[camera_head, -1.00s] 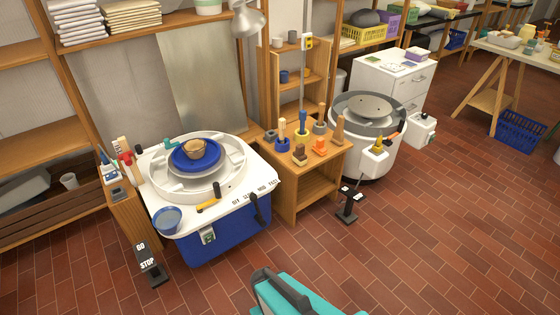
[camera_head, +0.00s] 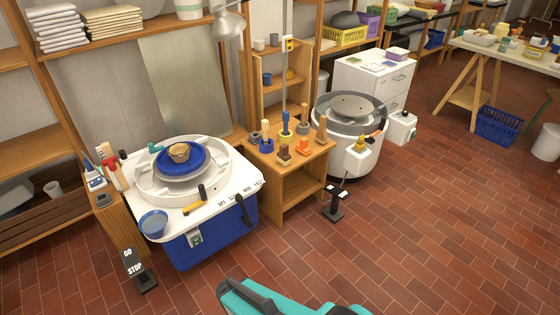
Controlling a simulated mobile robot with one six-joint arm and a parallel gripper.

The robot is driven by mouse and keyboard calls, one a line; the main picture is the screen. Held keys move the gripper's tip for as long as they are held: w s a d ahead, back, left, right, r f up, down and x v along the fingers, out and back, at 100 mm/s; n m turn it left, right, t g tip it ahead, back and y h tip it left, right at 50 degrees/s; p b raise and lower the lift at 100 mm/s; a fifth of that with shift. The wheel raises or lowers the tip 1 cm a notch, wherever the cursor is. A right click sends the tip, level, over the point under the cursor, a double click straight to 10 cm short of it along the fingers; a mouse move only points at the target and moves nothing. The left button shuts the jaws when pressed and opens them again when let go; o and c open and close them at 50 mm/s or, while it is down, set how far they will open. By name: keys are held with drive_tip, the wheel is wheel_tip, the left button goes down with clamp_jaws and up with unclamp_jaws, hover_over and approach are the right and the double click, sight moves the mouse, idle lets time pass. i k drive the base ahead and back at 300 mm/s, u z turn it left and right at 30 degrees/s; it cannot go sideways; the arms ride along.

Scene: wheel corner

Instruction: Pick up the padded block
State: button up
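Several small items stand on the small wooden side table (camera_head: 262,158) between the two pottery wheels. A small brown block-like item (camera_head: 284,153) is at its front, and an orange item (camera_head: 303,146) sits just right of it. Either could be the padded block; they are too small here to tell which. Nothing touches them from my side. My gripper is not in view.
The white and blue wheel (camera_head: 228,187) is left of the table, the grey-white wheel (camera_head: 340,155) right and behind. A foot pedal (camera_head: 335,205) stands on the floor in front of the table. The brick floor (camera_head: 430,220) at the right is clear.

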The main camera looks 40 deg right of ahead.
sight(282, 156)
drive_tip(key=z, duration=0.05)
drive_tip(key=i, duration=1)
drive_tip(key=u, duration=0.15)
drive_tip(key=k, duration=0.95)
drive_tip(key=z, duration=0.15)
drive_tip(key=i, duration=0.65)
